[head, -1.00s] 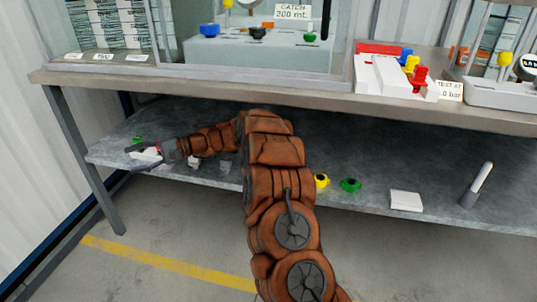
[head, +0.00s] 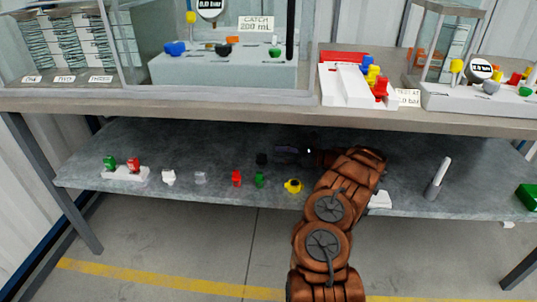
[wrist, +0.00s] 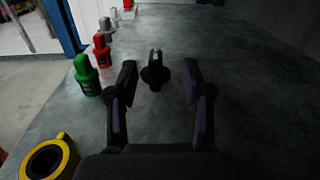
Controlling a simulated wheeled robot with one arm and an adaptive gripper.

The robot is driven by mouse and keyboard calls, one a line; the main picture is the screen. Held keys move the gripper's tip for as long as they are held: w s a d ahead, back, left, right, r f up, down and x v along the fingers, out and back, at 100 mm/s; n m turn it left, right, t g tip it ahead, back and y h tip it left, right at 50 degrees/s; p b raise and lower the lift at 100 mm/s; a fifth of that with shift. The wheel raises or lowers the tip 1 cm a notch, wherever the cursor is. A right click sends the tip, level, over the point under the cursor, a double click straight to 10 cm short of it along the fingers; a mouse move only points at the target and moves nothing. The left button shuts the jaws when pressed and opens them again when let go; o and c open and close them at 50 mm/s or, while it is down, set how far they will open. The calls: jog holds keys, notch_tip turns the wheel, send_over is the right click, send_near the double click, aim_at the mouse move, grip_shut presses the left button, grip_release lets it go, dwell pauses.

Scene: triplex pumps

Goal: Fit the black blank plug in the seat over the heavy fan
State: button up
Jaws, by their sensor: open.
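The black plug (head: 262,158) stands on the lower shelf. In the wrist view the black plug (wrist: 155,72) is upright with a flange and a pale top, just ahead of and between my fingertips. My gripper (head: 286,153) reaches in low from the right; it also shows in the wrist view (wrist: 157,88) with both fingers spread and nothing between them touching. I cannot tell which item is the heavy fan, and its seat is not clearly identifiable.
On the shelf (head: 105,183) stand a green plug (head: 259,179), a red plug (head: 236,178), a yellow ring (head: 293,186), and clear and white pieces. The bench (head: 210,104) overhangs the shelf and carries clear enclosures.

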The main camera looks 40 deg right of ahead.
aim_at(261, 154)
jog(key=shift+s+f+m, duration=0.2)
jog(key=shift+s+m, duration=0.05)
jog(key=shift+m, duration=0.05)
jog(key=shift+a+f, duration=0.1)
jog(key=shift+f, duration=0.05)
jog(key=shift+b+x, duration=1.15)
jog(key=shift+x, duration=2.45)
jog(key=shift+f, duration=0.15)
grip_shut()
